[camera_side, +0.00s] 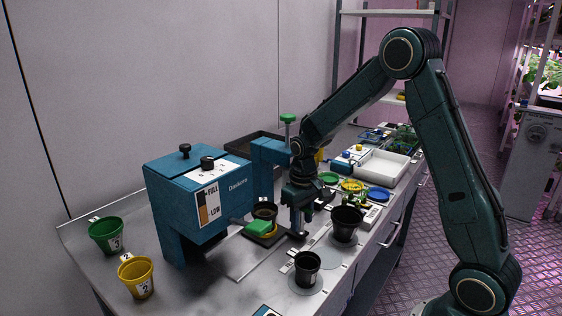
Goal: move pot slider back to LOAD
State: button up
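The pot slider (270,240) is a dark flat carriage with a green block (258,228) at its front, on a pale track beside the blue dispenser (190,205). My gripper (299,234) points down just to the right of the slider, close to the black pot. Its fingertips are small and dark here, so I cannot tell whether they are open or touch the slider. No LOAD mark is readable in this view.
Black pots stand at the right (346,223) and front (307,268). Green (107,236) and yellow (136,276) pots stand at the left. A blue press with a green knob (288,118) rises behind. Coloured lids (352,185) and a white tray (382,166) lie farther back.

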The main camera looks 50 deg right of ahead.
notch_tip(320, 180, up, 13)
jog(key=shift+f, duration=0.1)
jog(key=shift+r, duration=0.5)
dwell(0.5)
jog(key=s+a+r+t, duration=0.3)
jog(key=s+a+r, duration=0.35)
jog(key=s, duration=0.45)
jog(key=s+a+f+n+t, duration=0.1)
jog(key=s+a+t, duration=0.1)
jog(key=s, duration=0.9)
jog(key=shift+s+a+n+t, duration=0.3)
jog(key=shift+s+a+n, duration=0.1)
jog(key=shift+a, duration=0.35)
dwell(0.5)
